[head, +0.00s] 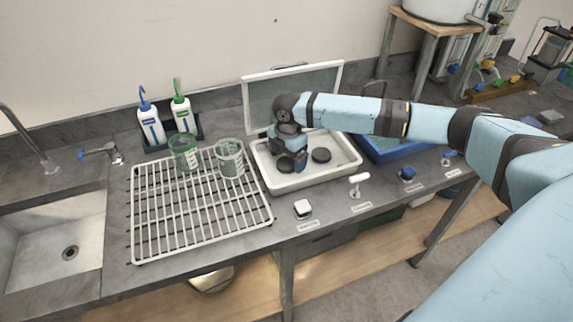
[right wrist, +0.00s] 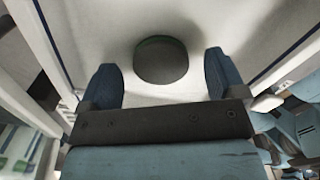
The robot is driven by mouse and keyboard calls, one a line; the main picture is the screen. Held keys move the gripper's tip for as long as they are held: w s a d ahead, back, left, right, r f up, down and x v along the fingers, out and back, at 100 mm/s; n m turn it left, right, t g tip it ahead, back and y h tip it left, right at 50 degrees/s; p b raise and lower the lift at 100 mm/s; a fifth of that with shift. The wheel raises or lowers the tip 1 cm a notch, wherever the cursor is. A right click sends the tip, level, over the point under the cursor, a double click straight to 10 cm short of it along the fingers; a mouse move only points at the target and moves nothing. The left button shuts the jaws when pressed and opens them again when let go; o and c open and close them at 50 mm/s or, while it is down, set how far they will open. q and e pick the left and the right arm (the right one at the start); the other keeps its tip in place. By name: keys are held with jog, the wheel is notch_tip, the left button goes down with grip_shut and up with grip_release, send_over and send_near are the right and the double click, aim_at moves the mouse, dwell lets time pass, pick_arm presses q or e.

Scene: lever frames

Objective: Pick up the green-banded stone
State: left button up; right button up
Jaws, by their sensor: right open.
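A dark round stone with a thin green edge (right wrist: 161,62) lies between and just beyond my right gripper's two fingers in the right wrist view. In the head view the dark stone under that gripper (head: 286,165) lies on the floor of a white tray (head: 262,178); its band is too small to make out there. My right gripper (head: 289,155) is open and empty, pointing down over this stone. It also shows in the right wrist view (right wrist: 160,82), with a finger on each side. The left gripper is not in view.
A wire rack (head: 170,225) with two beakers is left; a blue tray (head: 400,151) is right. Small labelled items line the front edge.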

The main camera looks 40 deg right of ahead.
jog(key=shift+f, duration=0.55)
jog(key=c, duration=1)
jog(key=shift+r, duration=0.1)
jog(key=shift+c, duration=0.2)
